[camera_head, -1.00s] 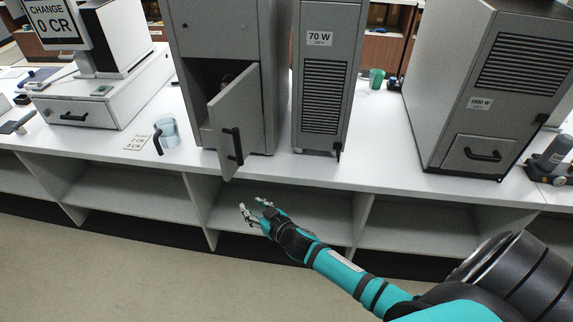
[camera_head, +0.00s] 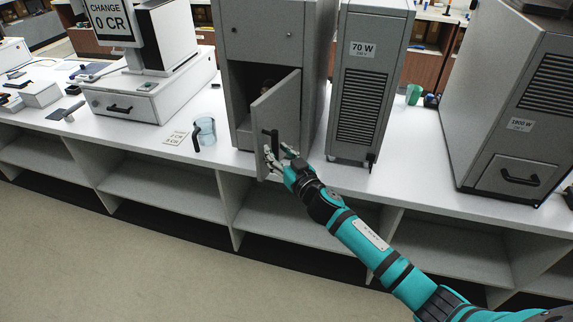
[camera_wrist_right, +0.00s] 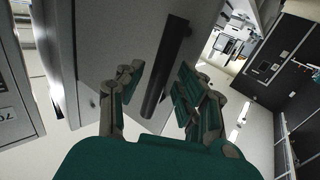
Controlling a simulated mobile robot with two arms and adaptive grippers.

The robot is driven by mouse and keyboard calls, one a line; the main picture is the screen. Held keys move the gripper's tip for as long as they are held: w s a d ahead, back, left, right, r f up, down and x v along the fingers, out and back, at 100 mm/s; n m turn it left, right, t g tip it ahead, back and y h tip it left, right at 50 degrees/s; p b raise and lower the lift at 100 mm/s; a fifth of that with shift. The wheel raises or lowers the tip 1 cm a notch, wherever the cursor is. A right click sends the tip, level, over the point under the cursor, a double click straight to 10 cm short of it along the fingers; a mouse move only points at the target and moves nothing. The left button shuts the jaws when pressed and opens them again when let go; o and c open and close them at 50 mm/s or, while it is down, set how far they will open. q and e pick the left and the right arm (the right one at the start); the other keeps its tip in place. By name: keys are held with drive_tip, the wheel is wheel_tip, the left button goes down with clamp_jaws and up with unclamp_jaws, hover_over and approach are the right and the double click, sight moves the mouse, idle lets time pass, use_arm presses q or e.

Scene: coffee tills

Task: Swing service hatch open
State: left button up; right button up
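The grey service hatch (camera_head: 273,120) is hinged on the front of a tall grey cabinet (camera_head: 268,35) and stands partly open. The dark opening behind it (camera_head: 245,85) shows at its left. The hatch has a black bar handle (camera_head: 271,145), which also shows in the right wrist view (camera_wrist_right: 166,65). My right gripper (camera_head: 279,153) is at the handle, its fingers apart on either side of the bar's lower end. In the right wrist view the gripper (camera_wrist_right: 155,97) is open around the bar; contact cannot be told. My left gripper is not in view.
A clear cup with a dark handle (camera_head: 206,131) and a price card (camera_head: 175,139) lie left of the hatch. A 70 W unit (camera_head: 366,90) stands close at right. The counter front edge (camera_head: 350,187) runs below, with open shelves under it.

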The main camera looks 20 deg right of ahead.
drive_tip(key=shift+w+a, duration=0.15)
drive_tip(key=shift+w, duration=0.5)
drive_tip(key=shift+c, duration=0.2)
drive_tip(key=shift+s, duration=0.1)
clamp_jaws()
drive_tip(key=s+d, duration=0.1)
drive_tip(key=d, duration=0.1)
drive_tip(key=s+d+p, duration=0.1)
drive_tip(key=d, duration=0.1)
drive_tip(key=shift+s, duration=0.2)
drive_tip(key=shift+o, duration=0.8)
unclamp_jaws()
drive_tip(key=shift+a, duration=0.1)
